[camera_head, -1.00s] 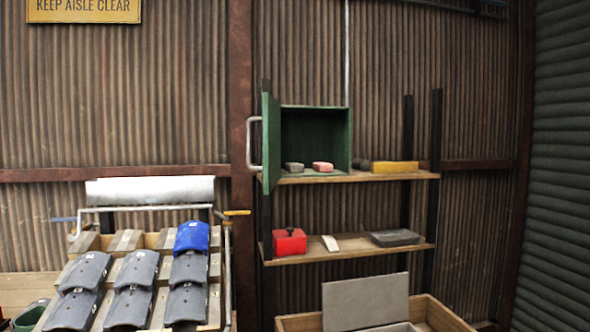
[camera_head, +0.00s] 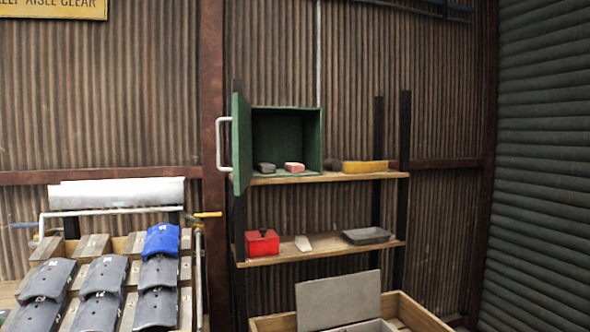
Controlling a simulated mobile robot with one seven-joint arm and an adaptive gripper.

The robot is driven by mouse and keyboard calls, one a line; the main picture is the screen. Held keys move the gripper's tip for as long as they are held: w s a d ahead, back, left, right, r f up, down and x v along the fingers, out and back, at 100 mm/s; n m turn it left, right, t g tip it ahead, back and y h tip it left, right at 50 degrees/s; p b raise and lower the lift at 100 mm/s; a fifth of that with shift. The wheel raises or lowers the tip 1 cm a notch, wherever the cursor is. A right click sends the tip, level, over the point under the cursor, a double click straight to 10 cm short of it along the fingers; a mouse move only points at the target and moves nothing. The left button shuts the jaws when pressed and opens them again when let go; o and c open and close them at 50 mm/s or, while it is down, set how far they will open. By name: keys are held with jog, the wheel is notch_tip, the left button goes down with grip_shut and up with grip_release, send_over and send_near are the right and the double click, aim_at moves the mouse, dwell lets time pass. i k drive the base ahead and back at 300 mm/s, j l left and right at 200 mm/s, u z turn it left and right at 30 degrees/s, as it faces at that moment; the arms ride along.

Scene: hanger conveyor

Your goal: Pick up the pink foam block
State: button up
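The pink foam block (camera_head: 294,167) lies inside the open green cabinet (camera_head: 314,140), near its front right. A dark grey block (camera_head: 265,168) lies to its left in the same cabinet, with a gap between them. The cabinet's green door (camera_head: 241,143) stands open to the left, with a pale handle (camera_head: 222,144) on it. My gripper is not in view.
The cabinet stands on the upper shelf (camera_head: 330,177), beside a yellow-and-dark tool (camera_head: 362,166). The lower shelf holds a red box (camera_head: 262,243), a pale wedge (camera_head: 303,243) and a grey slab (camera_head: 367,236). A wooden crate (camera_head: 420,314) stands below. A tile rack (camera_head: 115,250) stands at left.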

aim_at(293, 167)
jog(key=i+l, duration=0.15)
jog(key=l, duration=0.35)
jog(key=i+l+u, duration=0.1)
jog(key=l, duration=0.4)
jog(key=i+l, duration=0.15)
jog(key=l, duration=0.35)
jog(key=i+l+u, duration=0.15)
jog(key=l, duration=0.35)
jog(key=i+l, duration=0.2)
jog(key=l, duration=0.2)
jog(key=i+l+u, duration=0.1)
jog(key=i+l, duration=0.35)
jog(key=l, duration=0.3)
jog(key=i+l, duration=0.1)
jog(key=i, duration=0.15)
jog(key=i+l, duration=0.1)
jog(key=i, duration=0.2)
